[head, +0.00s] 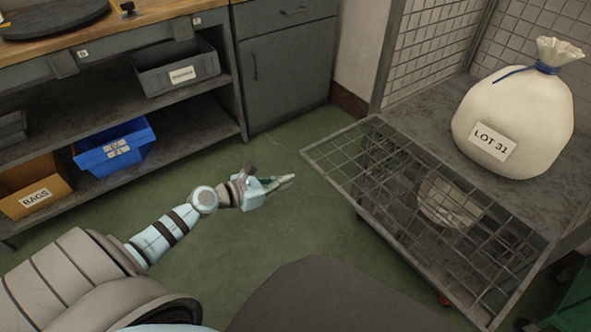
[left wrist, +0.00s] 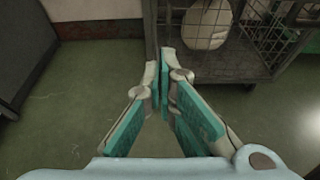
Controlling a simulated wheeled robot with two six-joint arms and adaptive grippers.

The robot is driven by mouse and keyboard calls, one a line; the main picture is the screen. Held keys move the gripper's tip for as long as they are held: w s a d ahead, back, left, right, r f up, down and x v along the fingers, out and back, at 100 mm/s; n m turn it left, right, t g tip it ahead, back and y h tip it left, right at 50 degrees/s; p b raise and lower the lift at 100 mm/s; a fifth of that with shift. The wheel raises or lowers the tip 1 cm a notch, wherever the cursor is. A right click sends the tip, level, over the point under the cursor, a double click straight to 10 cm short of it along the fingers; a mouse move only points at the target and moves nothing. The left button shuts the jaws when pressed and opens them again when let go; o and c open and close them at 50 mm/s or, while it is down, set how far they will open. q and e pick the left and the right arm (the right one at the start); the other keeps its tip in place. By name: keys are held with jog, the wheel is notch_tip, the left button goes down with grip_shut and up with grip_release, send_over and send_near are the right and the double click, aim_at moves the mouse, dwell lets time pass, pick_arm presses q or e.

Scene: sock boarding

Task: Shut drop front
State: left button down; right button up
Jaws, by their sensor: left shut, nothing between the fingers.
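The drop front is a grey wire-mesh panel (head: 375,160) on the cage trolley at the right of the head view. It is folded down, sloping out from the edge of the trolley's deck (head: 440,120). A white sack labelled LOT 31 (head: 515,115) stands on the deck, tied with a blue band. My left gripper (head: 289,180) is shut and empty, to the left of the panel's outer edge and apart from it. In the left wrist view its fingertips (left wrist: 163,62) meet in front of the trolley. My right gripper is not in view.
A pale rounded thing (head: 448,204) shows through the mesh, below deck level. A shelf bench at the left holds a grey bin (head: 178,72), a blue bin (head: 115,146) and a BAGS box (head: 38,190). Green floor (head: 270,235) lies clear between bench and trolley.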

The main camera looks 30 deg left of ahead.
pick_arm(q)
jog(key=w, duration=0.1)
jog(key=w+d+r, duration=0.1)
jog(key=w+r, duration=0.1)
jog(key=shift+w+d+r+p, duration=0.2)
jog(key=shift+w+d+p, duration=0.05)
jog(key=shift+w+p, duration=0.15)
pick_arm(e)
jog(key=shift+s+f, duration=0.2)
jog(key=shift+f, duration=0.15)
